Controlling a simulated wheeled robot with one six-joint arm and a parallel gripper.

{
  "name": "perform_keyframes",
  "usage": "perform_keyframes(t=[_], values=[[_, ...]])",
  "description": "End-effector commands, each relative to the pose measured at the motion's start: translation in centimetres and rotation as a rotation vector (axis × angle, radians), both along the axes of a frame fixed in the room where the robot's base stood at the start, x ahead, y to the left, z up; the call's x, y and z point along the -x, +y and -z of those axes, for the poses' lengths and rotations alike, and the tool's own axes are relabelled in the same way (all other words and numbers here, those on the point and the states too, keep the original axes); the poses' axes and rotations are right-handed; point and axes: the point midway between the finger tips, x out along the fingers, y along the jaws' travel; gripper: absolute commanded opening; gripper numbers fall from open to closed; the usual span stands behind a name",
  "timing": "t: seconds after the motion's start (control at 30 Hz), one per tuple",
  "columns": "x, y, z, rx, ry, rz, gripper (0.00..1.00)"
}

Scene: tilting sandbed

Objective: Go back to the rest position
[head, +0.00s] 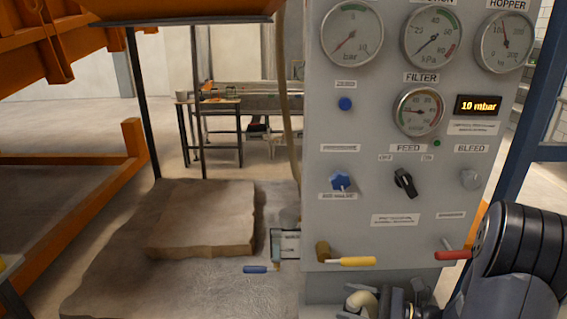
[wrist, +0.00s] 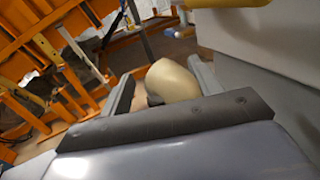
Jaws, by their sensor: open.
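My gripper (wrist: 160,84) shows in the wrist view with its two grey fingers apart. A cream, rounded pipe-like piece (wrist: 172,80) shows between and beyond the fingers; I cannot tell whether they touch it. In the head view my dark arm fills the lower right corner, in front of the grey control panel (head: 400,235). The gripper itself is hard to make out there, low by the panel's bottom edge. A pale bent pipe (head: 362,299) is at that bottom edge.
The panel carries gauges, a blue knob (head: 341,181), a black feed switch (head: 404,183), a yellow-handled valve (head: 357,261) and a red-handled valve (head: 453,255). A blue post (head: 537,120) stands right. Stone slabs (head: 203,215) and orange framework (head: 140,180) are left.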

Motion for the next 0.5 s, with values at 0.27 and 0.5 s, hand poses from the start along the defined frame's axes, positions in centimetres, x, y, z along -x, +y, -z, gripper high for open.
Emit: perform_keyframes(t=[0.27, 0.5], values=[[0.0, 0.0, -2.9, -0.001, -0.001, 0.000, 0.60], [0.0, 0.0, -3.3, -0.001, -0.001, 0.000, 0.60]])
